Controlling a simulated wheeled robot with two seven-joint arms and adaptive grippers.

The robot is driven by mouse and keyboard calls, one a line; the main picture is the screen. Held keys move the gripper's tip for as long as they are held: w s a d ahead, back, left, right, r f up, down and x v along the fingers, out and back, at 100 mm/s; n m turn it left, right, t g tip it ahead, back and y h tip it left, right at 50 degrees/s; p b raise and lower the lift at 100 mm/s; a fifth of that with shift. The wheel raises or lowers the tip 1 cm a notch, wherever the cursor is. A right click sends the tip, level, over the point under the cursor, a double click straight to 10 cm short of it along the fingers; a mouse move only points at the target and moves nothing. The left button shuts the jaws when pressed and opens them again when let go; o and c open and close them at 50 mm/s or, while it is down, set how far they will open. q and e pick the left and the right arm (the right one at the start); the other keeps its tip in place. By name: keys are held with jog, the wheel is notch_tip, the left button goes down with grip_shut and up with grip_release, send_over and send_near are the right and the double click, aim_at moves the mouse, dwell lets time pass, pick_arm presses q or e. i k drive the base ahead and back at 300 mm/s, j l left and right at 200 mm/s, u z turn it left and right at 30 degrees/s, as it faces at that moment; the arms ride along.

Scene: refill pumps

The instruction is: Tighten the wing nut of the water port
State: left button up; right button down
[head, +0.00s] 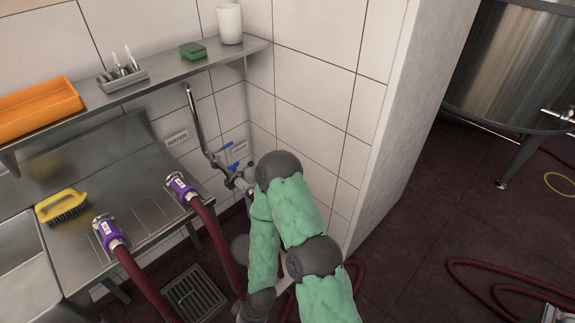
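The water port (238,183) is a metal pipe fitting low on the tiled wall, below a sign reading WATER (177,137) and blue valve handles (234,166). Its wing nut is too small and too covered to make out. Green-padded arm links of mine with dark grey joints rise from the bottom, right of the middle, and cover the space just right of and below the port. I cannot see fingertips of either gripper, so whether one touches the nut does not show.
Two dark red hoses with purple-collared ends (182,187) (108,230) lie over the steel counter (145,205). A yellow brush (62,205) lies there too. A shelf (180,72) runs above. A wall corner (385,150) stands right; a steel tank (520,65) is beyond.

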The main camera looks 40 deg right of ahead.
aim_at(232, 168)
jog(key=z, duration=0.95)
jog(key=u, duration=0.1)
jog(key=i, duration=0.05)
